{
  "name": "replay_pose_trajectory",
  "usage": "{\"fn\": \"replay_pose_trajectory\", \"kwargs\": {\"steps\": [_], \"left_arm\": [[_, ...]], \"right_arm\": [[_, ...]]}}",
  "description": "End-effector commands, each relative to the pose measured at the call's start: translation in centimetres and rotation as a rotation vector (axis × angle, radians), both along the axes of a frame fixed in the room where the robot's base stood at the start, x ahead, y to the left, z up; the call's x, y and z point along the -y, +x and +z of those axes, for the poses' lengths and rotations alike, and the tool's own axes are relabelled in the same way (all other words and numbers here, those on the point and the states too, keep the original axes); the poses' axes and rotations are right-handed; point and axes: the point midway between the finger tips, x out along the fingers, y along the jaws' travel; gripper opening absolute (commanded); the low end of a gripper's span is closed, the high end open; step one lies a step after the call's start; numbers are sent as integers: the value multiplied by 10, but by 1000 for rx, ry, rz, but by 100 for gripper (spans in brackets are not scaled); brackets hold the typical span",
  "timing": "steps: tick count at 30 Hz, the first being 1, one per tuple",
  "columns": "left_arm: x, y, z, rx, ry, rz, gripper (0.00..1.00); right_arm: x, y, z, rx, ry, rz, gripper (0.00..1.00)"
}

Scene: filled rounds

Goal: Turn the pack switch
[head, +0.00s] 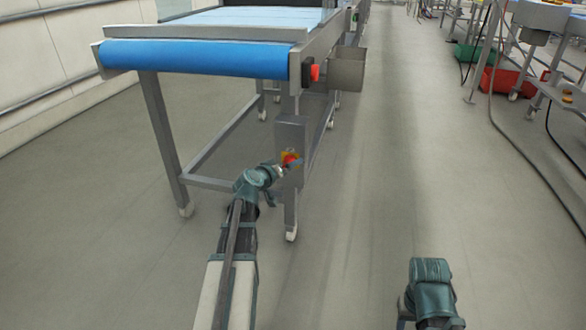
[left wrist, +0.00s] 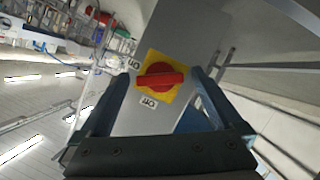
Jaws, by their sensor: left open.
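The pack switch is a red rotary handle on a yellow plate (left wrist: 175,94), on a grey box (head: 291,134) fixed to the conveyor's near right leg. In the left wrist view the red handle (left wrist: 160,80) lies nearly level across the picture. Two small labels, upper left and below, look like ON and OFF. The switch also shows in the head view (head: 290,158), partly covered by my gripper. My left gripper (left wrist: 160,86) is open, one finger on each side of the handle, with gaps to it. Contact cannot be told. Of my right arm only a teal link shows.
The blue-belted conveyor (head: 195,58) stands on grey legs with castors. A second red control (head: 315,72) and a metal bin (head: 347,69) are on its right side. Red (head: 500,82) and green crates and hoses lie far right. The middle floor is clear.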

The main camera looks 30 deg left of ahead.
Motion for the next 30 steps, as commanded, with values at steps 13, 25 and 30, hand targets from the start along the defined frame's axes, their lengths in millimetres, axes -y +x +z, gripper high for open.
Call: {"fn": "replay_pose_trajectory", "kwargs": {"steps": [13, 25, 30], "left_arm": [[0, 0, 0, 0, 0, 0, 57], [0, 0, 1, -3, 13, 0, 14], [1, -1, 1, -18, 77, -1, 14]], "right_arm": [[0, 0, 0, 0, 0, 0, 50], [0, 0, 1, 0, 0, 0, 50], [0, 0, 4, 0, 0, 0, 50]]}}
